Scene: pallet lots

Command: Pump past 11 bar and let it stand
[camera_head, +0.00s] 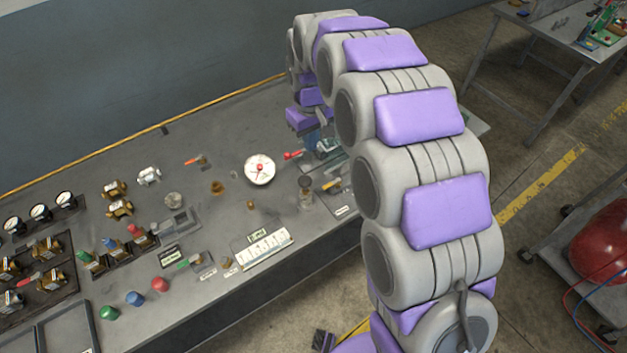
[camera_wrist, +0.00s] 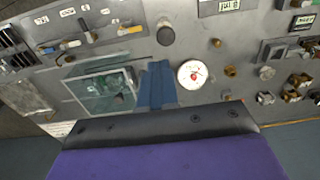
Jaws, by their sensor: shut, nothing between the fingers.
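A round white pressure gauge (camera_head: 259,168) with a red centre stands on the grey bench; it also shows in the wrist view (camera_wrist: 192,73). Its needle and numbers are too small to read. A red handle (camera_head: 293,154) lies just right of the gauge, beside a greenish unit partly hidden behind my arm. That unit shows in the wrist view as a green framed box (camera_wrist: 98,90).
Brass fittings (camera_head: 119,208), a ruler-like white strip (camera_head: 265,248) and coloured caps (camera_head: 160,284) are spread over the bench (camera_head: 222,130). Small gauges (camera_head: 40,212) stand at the left. A wall is behind. A cart with a red tank (camera_head: 603,245) stands at the right.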

